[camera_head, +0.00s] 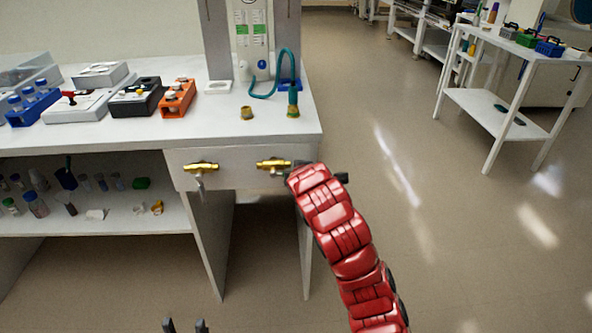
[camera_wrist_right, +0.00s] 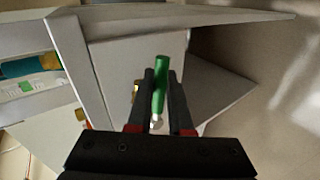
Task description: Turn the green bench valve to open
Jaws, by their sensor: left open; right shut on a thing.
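Two brass valves sit on the front panel of the white bench in the head view, a left one (camera_head: 201,167) with a grey lever hanging below it and a right one (camera_head: 273,164). My right gripper (camera_wrist_right: 160,78) is at the right valve and shut on a green lever handle (camera_wrist_right: 159,92), which shows between its fingers in the right wrist view. In the head view my red right arm and the gripper hide this lever, so its angle to the pipe cannot be told there. My left gripper (camera_head: 186,326) is open and empty at the bottom edge.
The bench top (camera_head: 215,127) holds a blue rack (camera_head: 34,107), an orange box (camera_head: 176,97) and a teal hose (camera_head: 263,93) at the back. A shelf (camera_head: 120,222) below holds several bottles. The floor to the right is clear up to a white cart (camera_head: 513,92).

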